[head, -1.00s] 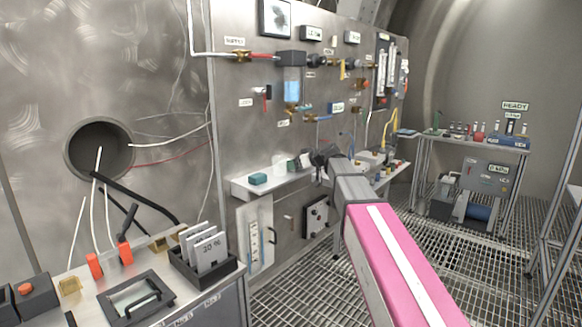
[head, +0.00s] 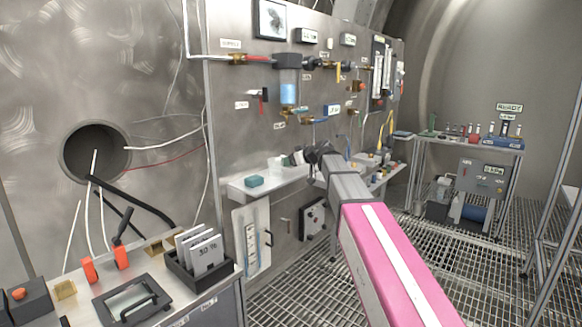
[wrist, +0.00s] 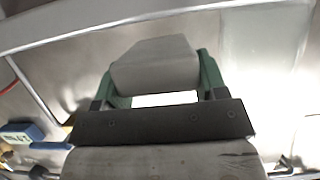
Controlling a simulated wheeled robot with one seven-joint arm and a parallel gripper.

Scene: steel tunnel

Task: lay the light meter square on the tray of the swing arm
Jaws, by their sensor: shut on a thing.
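In the wrist view my gripper (wrist: 155,88) has two green fingers, one on each side of a pale grey block (wrist: 155,62). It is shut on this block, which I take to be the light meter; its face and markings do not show. In the head view my gripper (head: 317,153) is small and dark at the end of my arm, in front of the steel panel and near the right end of a wall shelf. My arm partly hides what is behind it. I cannot make out for sure which part is the swing arm or its tray.
The wall shelf (head: 265,187) carries a teal block (head: 254,182). Pipes and valves cover the panel above. A bench at lower left holds a rack of cards (head: 202,262) and a black framed plate (head: 131,301). A blue labelled block (wrist: 22,133) shows in the wrist view. Grating floor lies open at right.

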